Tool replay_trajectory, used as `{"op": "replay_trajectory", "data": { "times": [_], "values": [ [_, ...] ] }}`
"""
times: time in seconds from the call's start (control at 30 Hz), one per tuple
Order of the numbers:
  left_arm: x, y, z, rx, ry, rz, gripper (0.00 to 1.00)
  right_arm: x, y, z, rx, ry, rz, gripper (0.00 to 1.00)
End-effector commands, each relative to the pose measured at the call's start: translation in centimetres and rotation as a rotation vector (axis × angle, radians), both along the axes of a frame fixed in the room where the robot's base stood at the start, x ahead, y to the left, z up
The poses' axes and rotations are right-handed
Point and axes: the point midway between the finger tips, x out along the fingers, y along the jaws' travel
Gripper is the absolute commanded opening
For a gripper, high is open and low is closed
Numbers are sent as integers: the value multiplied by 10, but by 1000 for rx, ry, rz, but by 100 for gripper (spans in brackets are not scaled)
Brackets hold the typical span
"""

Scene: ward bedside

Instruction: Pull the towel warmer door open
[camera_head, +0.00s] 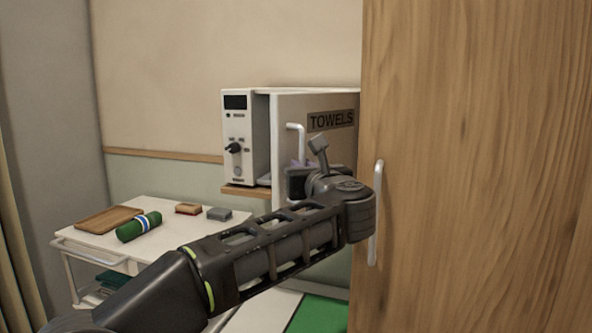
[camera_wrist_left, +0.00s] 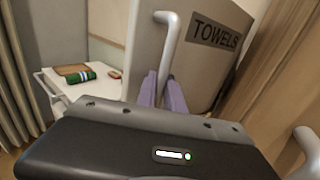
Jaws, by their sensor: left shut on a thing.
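The towel warmer (camera_head: 237,140) stands on a wooden shelf against the wall, with a dial and a dark display on its front. Its light door (camera_head: 285,108), labelled TOWELS, stands ajar, swung out from the body on its left side. The white bar handle (camera_head: 295,127) is on the door's left part; it also shows in the left wrist view (camera_wrist_left: 168,40). My left gripper (camera_head: 298,166) is shut on the handle's lower part, with its purple fingers on either side of it in the left wrist view (camera_wrist_left: 162,92). My right gripper is out of view.
A tall wooden cabinet front (camera_head: 470,130) with a pale handle (camera_head: 375,215) stands close on the right, beside my left wrist. A white trolley (camera_head: 90,240) on the left carries a brown board (camera_head: 108,219), a green rolled towel (camera_head: 138,226) and small boxes.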

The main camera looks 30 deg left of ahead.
Motion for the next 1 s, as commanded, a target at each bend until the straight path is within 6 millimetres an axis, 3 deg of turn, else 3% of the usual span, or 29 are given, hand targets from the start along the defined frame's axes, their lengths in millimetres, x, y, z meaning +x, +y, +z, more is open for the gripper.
{"op": "replay_trajectory", "data": {
  "times": [0.2, 0.23, 0.5, 0.83, 1.0],
  "values": [
    [1, -2, 3, 4, -4, -7, 0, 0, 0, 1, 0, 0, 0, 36],
    [1, -2, 3, 4, -4, -8, 13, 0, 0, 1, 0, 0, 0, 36],
    [0, -1, 2, 2, -4, -4, 34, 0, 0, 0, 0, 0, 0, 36],
    [-2, -3, 1, 1, -3, -3, 34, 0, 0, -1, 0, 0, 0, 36],
    [-16, -16, 0, 1, -4, -5, 34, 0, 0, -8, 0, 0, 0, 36]
  ]
}}
